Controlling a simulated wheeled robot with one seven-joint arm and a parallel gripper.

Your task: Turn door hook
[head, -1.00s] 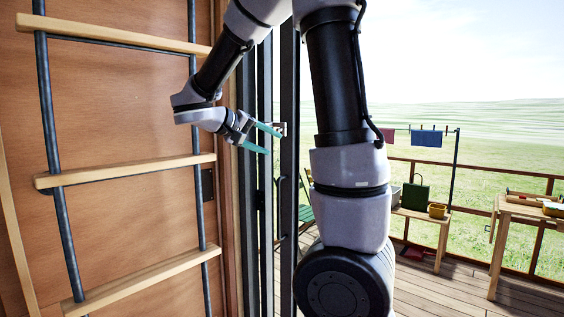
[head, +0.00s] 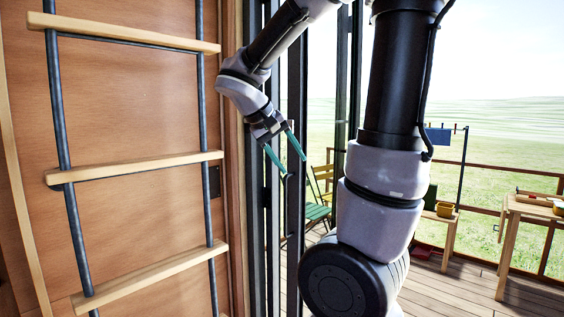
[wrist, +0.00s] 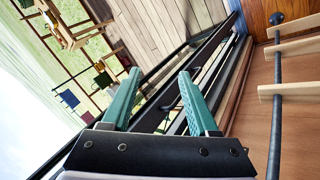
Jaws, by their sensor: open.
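The glass door (head: 297,80) has dark vertical frame bars and stands beside the wooden wall. My gripper (head: 294,166) is in front of these bars, pointing down and to the right. Its two teal fingers are spread with nothing between them. A dark door handle (head: 284,215) shows just below the fingertips; I cannot tell whether they touch it. In the wrist view my gripper (wrist: 160,73) is open above the dark door frame (wrist: 190,75). I cannot make out the door hook in either current view.
A ladder (head: 135,173) with wooden rungs stands at the left against the wooden wall. Beyond the door are a deck (head: 440,290), a green chair (head: 316,211) and a table (head: 520,208) at the right. The deck also shows in the wrist view (wrist: 165,30).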

